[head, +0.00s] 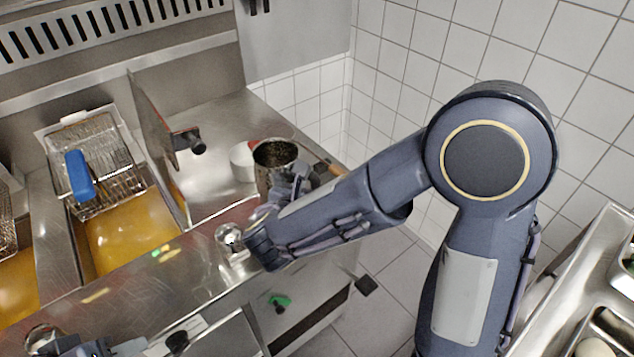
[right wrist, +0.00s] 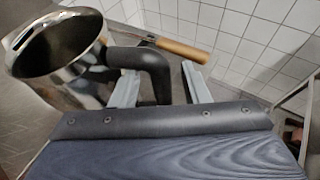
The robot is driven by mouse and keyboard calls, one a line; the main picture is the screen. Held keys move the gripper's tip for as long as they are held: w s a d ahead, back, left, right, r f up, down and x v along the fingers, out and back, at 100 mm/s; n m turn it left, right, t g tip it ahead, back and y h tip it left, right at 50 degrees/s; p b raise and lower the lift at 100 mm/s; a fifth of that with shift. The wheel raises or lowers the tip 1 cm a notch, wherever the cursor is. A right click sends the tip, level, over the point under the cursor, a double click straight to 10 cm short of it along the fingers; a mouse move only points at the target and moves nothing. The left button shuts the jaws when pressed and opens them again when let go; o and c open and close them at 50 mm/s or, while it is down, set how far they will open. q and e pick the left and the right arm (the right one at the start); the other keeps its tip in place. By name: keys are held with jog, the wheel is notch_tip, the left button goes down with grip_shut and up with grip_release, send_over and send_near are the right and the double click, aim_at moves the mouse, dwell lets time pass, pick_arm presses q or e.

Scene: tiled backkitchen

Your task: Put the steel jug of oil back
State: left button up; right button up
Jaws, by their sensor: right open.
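The steel jug (head: 265,180) stands at the right end of the steel counter, its dark opening facing up. In the right wrist view the jug (right wrist: 75,80) is at the left, with its black handle (right wrist: 152,62) curving out to the right. My right gripper (head: 292,184) is at the handle side of the jug. In the wrist view its two open fingers (right wrist: 160,85) are on either side of the handle, with gaps showing. The fingertips are partly hidden in the head view. Part of my left gripper (head: 75,347) shows at the bottom left; its jaws are unclear.
A white round container (head: 243,160) stands left of the jug. A wooden-handled tool (right wrist: 183,50) lies behind the jug's handle. Fryer vats with amber oil (head: 125,235) and a blue-handled wire basket (head: 100,150) are to the left. A tiled wall closes the back.

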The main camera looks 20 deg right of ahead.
jog(key=v, duration=0.9)
jog(key=s+d+f+m+g+y, duration=0.1)
jog(key=s+d+f+m+g, duration=0.1)
jog(key=s+d+m+g, duration=0.3)
jog(key=s+d+f+m+g+y, duration=0.1)
jog(key=s+d+f+m+g, duration=0.2)
jog(key=d+m, duration=0.4)
jog(key=s+a+r+m+t+y, duration=0.1)
jog(key=s+m+y, duration=0.7)
jog(key=m, duration=1)
jog(key=shift+a+r+m+t+y, duration=0.3)
jog(key=shift+a+t+y, duration=0.2)
jog(key=shift+t+y, duration=0.25)
